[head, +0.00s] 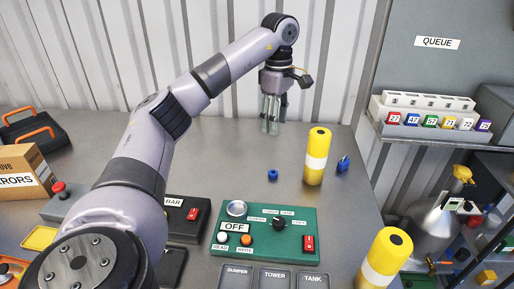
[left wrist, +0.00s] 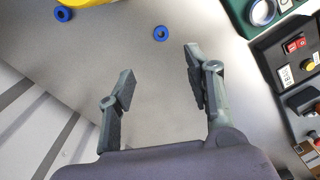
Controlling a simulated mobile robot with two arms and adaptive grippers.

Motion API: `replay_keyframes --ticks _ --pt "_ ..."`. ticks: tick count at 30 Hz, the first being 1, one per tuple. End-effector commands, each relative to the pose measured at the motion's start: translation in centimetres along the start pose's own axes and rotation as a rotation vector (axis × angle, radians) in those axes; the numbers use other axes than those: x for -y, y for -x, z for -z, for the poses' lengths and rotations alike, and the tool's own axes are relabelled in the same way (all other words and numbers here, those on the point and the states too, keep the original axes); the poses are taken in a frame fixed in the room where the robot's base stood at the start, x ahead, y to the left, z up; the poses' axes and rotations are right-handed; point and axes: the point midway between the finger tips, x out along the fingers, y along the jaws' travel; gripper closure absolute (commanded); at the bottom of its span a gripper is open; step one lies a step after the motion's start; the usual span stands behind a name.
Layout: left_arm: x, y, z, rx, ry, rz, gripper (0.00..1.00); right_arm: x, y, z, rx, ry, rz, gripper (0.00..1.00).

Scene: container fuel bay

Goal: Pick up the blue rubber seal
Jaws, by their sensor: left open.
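A small blue ring, the rubber seal (head: 272,175), lies flat on the grey bench, left of an upright yellow cylinder. In the left wrist view this blue seal (left wrist: 161,33) lies beyond my fingertips, with bare bench around it. A second blue piece (head: 343,163) is right of the cylinder; it shows as a blue ring (left wrist: 62,14) in the left wrist view. My left gripper (head: 271,126) points down over the back of the bench near the wall, behind the seal and apart from it. Its fingers (left wrist: 160,88) are spread and empty. My right gripper is not in view.
The yellow cylinder (head: 317,157) with a white band stands close to the seal. A green control panel (head: 262,250) with knobs and a red switch lies in front. Another yellow cylinder (head: 383,262) stands front right. A shelf of numbered blocks (head: 432,127) hangs at right.

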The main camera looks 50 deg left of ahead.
Motion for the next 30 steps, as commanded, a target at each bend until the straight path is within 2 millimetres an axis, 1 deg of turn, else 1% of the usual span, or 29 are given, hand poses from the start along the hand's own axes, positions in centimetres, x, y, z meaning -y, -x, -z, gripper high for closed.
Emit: replay_keyframes --ticks 1,3,8,10,12,14,15,18,22,25,30 --pt "0.1 -0.7 0.2 -0.008 0.0 0.003 0.53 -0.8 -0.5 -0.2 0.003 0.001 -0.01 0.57" --pt "0.2 -1.8 0.4 -0.012 0.001 0.007 0.53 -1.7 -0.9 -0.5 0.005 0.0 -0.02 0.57" --pt "0.2 -5.2 0.3 -0.009 0.001 0.008 0.53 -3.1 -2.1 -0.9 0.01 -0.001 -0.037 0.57" --pt "0.2 -6.4 0.4 -0.01 0.002 0.009 0.53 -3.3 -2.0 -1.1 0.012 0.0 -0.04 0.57" --pt "0.2 -7.9 0.4 -0.01 0.002 0.008 0.53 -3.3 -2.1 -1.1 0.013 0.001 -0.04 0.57" --pt "0.2 -8.9 0.5 -0.011 0.003 0.008 0.53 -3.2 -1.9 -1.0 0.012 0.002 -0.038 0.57" --pt "0.2 -9.7 0.5 -0.011 0.003 0.008 0.53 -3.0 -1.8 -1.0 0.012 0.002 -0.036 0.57" --pt "0.2 -11.0 0.5 -0.01 0.003 0.005 0.53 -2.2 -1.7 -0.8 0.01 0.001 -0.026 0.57" --pt "0.1 -11.9 0.5 -0.008 0.003 0.003 0.53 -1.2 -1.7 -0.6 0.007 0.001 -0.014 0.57" --pt "0.2 -12.6 0.5 -0.008 0.003 0.005 0.53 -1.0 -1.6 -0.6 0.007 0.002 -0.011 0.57" --pt "0.2 -15.0 0.8 -0.009 0.004 0.008 0.53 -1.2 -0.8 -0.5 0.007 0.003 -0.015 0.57"
